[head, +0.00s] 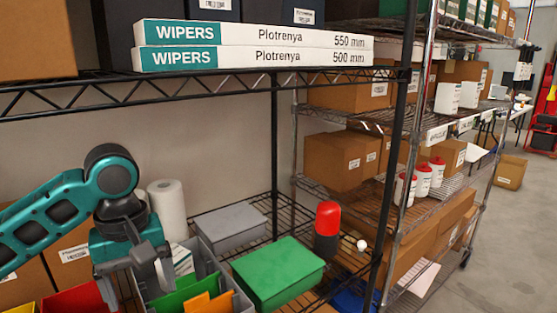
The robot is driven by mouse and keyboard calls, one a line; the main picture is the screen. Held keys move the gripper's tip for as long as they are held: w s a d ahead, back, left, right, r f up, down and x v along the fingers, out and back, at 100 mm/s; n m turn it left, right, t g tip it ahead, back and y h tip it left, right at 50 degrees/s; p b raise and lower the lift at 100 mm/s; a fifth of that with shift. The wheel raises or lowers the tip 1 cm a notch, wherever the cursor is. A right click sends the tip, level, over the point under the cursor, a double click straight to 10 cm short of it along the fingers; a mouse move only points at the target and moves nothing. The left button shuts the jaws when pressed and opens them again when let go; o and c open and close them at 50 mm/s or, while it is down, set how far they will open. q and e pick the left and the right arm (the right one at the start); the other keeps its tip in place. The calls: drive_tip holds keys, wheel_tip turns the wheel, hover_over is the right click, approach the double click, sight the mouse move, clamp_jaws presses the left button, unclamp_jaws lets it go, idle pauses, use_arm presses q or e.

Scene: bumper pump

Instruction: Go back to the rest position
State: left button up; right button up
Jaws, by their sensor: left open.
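My left gripper (136,284) is at the lower left, at the end of my teal and black arm. Its fingers point down and are apart, with nothing visible between them. It is in front of or over the left side of a grey bin (236,297) holding green and orange pieces; the exact height cannot be told. A red and black cylindrical object (327,230), possibly the pump, stands upright on the wire shelf to the right, well apart from the gripper. My right gripper is not in view.
A green box (278,273), a grey box (230,227) and a white paper roll (168,210) are near the gripper. A red bin (78,300) is at lower left. Wiper boxes (255,58) lie on the shelf above. A black post (397,150) stands right; open floor (500,250) lies beyond.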

use_arm(q)
drive_tip(key=s+d+f+m+t+h, duration=0.1)
drive_tip(key=s+d+f+m+h, duration=0.15)
drive_tip(key=s+d+f, duration=0.35)
drive_tip(key=s+d+f+m+t+h, duration=0.15)
drive_tip(key=d+f+m, duration=0.25)
drive_tip(key=f, duration=0.4)
drive_tip(key=s+a+f+m+t+y, duration=0.15)
drive_tip(key=s+a+f+y, duration=0.35)
drive_tip(key=s+a, duration=0.6)
drive_tip(key=w+d+f+t+h, duration=0.1)
drive_tip(key=w+d+f+t, duration=0.1)
drive_tip(key=f, duration=0.3)
drive_tip(key=w+d+f+m+t+h, duration=0.1)
drive_tip(key=w+d+f+t+h, duration=0.1)
drive_tip(key=w+f+t, duration=0.1)
drive_tip(key=shift+d+f+t, duration=0.3)
drive_tip(key=shift+f+t, duration=0.55)
drive_tip(key=shift+t, duration=0.05)
drive_tip(key=shift+w, duration=0.1)
